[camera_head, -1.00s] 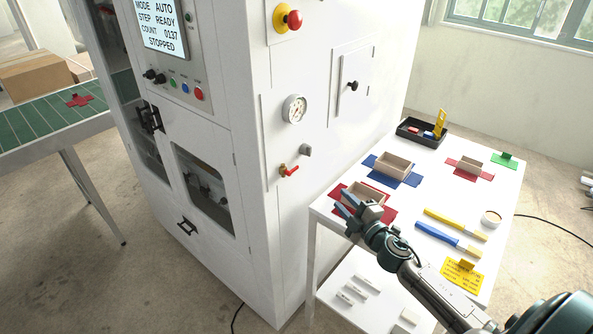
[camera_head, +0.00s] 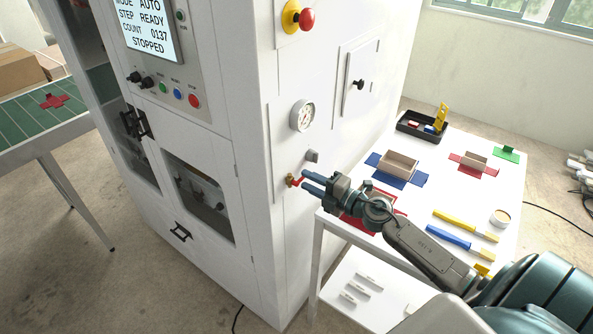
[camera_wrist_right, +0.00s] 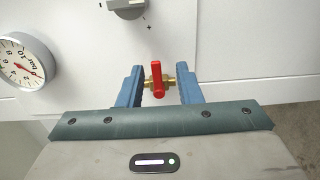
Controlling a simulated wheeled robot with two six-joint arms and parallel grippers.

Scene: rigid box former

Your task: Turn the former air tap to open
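The air tap is a brass fitting (camera_head: 290,180) with a red lever handle (camera_wrist_right: 157,80) on the white side panel of the machine, below the pressure gauge (camera_head: 303,116). In the right wrist view the red handle stands between the two blue fingers of my right gripper (camera_wrist_right: 159,88). The fingers are open, with a gap on each side of the handle. In the head view my right gripper (camera_head: 308,184) reaches the tap from the right and its fingertips are beside the handle, partly hiding it. My left gripper is not in view.
A grey knob (camera_head: 312,156) sits just above the tap. A panel door (camera_head: 360,75) and a red emergency button (camera_head: 306,19) are higher up. The white table (camera_head: 440,200) with boxes, coloured blanks and a black tray (camera_head: 420,129) stands right of the machine, under my right arm.

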